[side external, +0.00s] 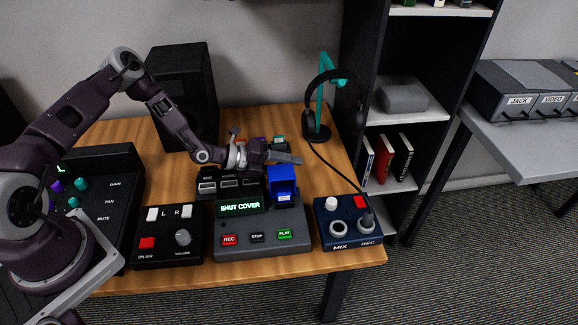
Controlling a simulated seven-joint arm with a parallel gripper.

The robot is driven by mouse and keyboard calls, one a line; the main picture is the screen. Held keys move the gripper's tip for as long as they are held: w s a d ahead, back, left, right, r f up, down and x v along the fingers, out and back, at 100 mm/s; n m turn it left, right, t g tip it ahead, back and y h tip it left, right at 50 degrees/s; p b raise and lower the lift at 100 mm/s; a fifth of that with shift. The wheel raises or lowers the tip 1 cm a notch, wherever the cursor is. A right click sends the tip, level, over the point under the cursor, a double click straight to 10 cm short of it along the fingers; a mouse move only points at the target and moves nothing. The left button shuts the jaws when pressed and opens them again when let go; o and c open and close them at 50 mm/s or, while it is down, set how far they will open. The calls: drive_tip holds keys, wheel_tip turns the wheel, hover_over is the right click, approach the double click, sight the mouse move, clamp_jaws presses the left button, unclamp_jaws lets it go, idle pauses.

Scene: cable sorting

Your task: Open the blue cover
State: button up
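The blue cover (281,178) stands at the back right of the grey recorder console (262,238), beside its display. It looks like a small box with a white patch low on its front. Whether its lid is up or down is hard to tell at this size. The display (240,205) reads "SHUT COVER". My gripper (298,159) reaches in from the left and its tips are just above and behind the blue cover in the picture. I cannot tell whether they touch it. The fingers are seen edge-on, so their opening is unclear.
A black L/R box (168,250) stands left of the console, and a blue MIX/REC box (347,222) with a cable stands right. Behind are a black speaker (183,95) and headphones on a teal stand (326,72). Bare wood (340,258) shows along the table's front right.

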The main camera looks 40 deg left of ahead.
sight(277, 167)
drive_tip(key=v, duration=0.6)
drive_tip(key=shift+s+a+r, duration=0.15)
drive_tip(key=shift+s+a, duration=0.1)
drive_tip(key=d+r+m, duration=0.1)
drive_tip(key=r+m, duration=0.1)
drive_tip(key=r, duration=0.1)
drive_tip(key=d+r+m+g+h, duration=0.1)
drive_tip(key=r+m, duration=0.2)
drive_tip(key=d+r+m+g+h, duration=0.1)
drive_tip(key=r+m, duration=0.2)
drive_tip(key=r, duration=0.1)
drive_tip(key=shift+w+d+r, duration=0.1)
drive_tip(key=shift+w+d, duration=0.05)
drive_tip(key=shift+d, duration=0.25)
drive_tip(key=s+d+r+m+g+y, duration=0.1)
drive_tip(key=s+d+r+m+g, duration=0.25)
drive_tip(key=s+r+m, duration=0.4)
drive_tip(key=s+d+r+m+g, duration=0.3)
drive_tip(key=s+d+r+m, duration=0.15)
drive_tip(key=r+m, duration=0.5)
drive_tip(key=s+r+m+y, duration=0.3)
drive_tip(key=s+m+y, duration=0.2)
drive_tip(key=s+m, duration=0.5)
drive_tip(key=s+a+r+m+t+y, duration=0.2)
drive_tip(key=s+a+m+t+y, duration=0.2)
drive_tip(key=s+a+m, duration=0.5)
drive_tip(key=shift+s+a+y, duration=0.2)
drive_tip(key=shift+s+y, duration=0.4)
drive_tip(key=shift+s, duration=0.3)
